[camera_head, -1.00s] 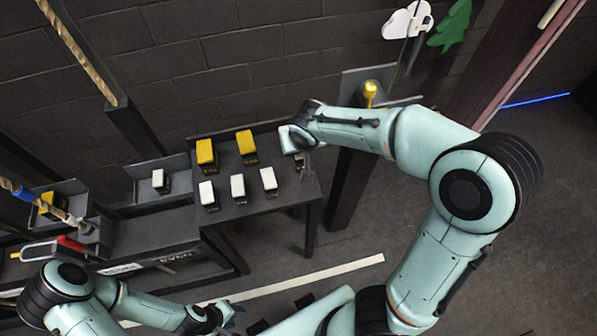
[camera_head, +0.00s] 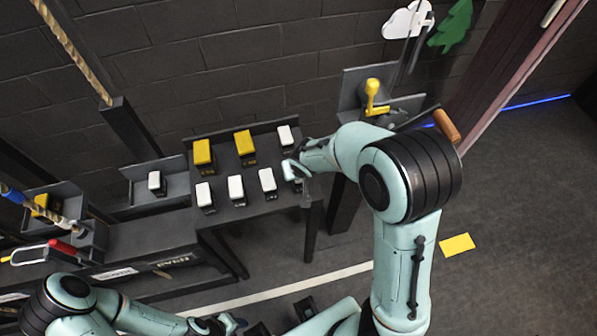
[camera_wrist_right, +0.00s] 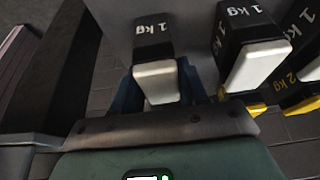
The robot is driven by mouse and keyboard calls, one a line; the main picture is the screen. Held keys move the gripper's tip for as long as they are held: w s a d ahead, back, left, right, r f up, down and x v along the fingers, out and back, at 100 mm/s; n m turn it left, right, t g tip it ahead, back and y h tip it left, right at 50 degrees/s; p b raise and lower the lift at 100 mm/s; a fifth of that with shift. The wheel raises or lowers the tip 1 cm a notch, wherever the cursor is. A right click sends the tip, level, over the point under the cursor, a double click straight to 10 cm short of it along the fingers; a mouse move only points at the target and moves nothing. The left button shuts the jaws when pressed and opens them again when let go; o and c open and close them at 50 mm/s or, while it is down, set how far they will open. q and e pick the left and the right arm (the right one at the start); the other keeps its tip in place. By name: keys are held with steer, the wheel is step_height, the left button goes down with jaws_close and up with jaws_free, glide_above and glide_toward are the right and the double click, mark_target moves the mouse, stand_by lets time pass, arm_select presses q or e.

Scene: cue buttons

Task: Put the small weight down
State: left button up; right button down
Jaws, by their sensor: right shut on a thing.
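The small weight (camera_wrist_right: 155,65) is a black block with a white end, marked 1 kg. In the right wrist view it sits between the blue fingers of my right gripper (camera_wrist_right: 157,92), which is shut on it. In the head view my right gripper (camera_head: 297,174) is at the right end of the front row on the dark table (camera_head: 270,205), and largely hides the held weight. Whether the weight touches the table top I cannot tell. My left gripper (camera_head: 228,322) is low at the bottom edge, away from the table; its jaws are too small to read.
Several white-topped weights (camera_head: 236,188) stand in the front row, with two yellow ones (camera_head: 203,153) and another white one (camera_head: 286,136) behind. A neighbouring 1 kg weight (camera_wrist_right: 255,60) is close beside the held one. A yellow lever (camera_head: 374,98) stands behind my right arm.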

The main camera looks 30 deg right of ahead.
steer(key=shift+w, duration=0.1)
steer(key=shift+f, duration=0.1)
steer(key=c, duration=0.6)
jaws_free()
